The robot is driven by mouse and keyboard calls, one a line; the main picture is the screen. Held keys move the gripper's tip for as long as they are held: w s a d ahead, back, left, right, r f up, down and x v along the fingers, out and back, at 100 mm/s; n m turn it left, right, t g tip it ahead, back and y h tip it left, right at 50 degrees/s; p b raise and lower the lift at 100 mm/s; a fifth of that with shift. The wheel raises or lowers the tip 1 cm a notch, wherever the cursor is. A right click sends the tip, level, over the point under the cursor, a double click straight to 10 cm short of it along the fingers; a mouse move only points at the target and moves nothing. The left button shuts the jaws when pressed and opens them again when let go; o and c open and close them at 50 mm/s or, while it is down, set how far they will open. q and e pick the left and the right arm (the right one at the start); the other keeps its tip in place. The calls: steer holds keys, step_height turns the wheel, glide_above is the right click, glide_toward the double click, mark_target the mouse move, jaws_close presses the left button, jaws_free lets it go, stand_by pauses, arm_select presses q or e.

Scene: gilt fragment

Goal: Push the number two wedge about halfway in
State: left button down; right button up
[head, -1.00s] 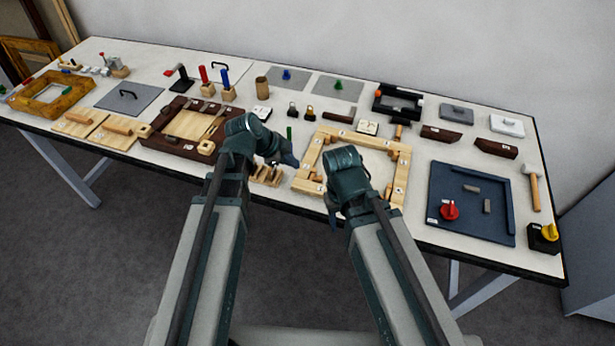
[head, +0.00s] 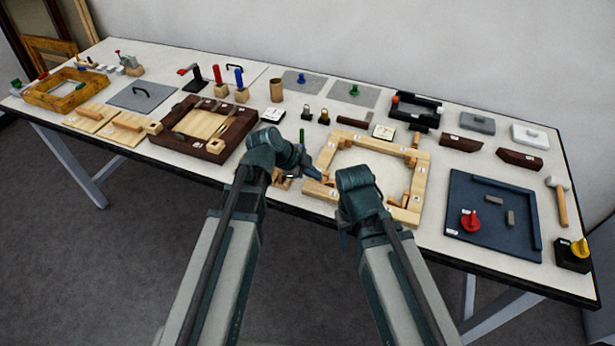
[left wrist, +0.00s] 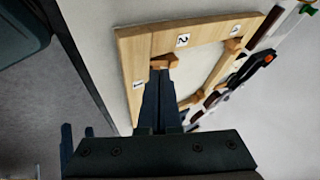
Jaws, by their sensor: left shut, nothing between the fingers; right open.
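The pale wooden frame (head: 425,175) lies on the table with its middle open; the left wrist view shows part of it (left wrist: 212,32) with number labels. The number two wedge (left wrist: 166,62), a small orange-brown block, sits at an inside corner by label 2 (left wrist: 183,40). My left gripper (head: 317,174) is shut and empty at the frame's left corner. In the left wrist view its tips (left wrist: 161,72) reach the wedge's near side; contact is hard to tell. How deep the wedge sits is unclear. My right gripper (head: 345,238) is open before the frame's front side, fingers mostly hidden.
Another wedge (left wrist: 234,45) sits at a further frame corner. A dark brown frame (head: 160,138) lies to the left, and a blue-grey tray (head: 465,200) to the right. A mallet (head: 560,200) lies at the far right. Small items stand behind the pale frame.

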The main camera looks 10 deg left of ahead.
mark_target(320, 183)
arm_select(q)
steer(key=shift+b+x, duration=0.75)
steer(key=shift+x, duration=0.75)
arm_select(e)
steer(key=shift+f, duration=1.2)
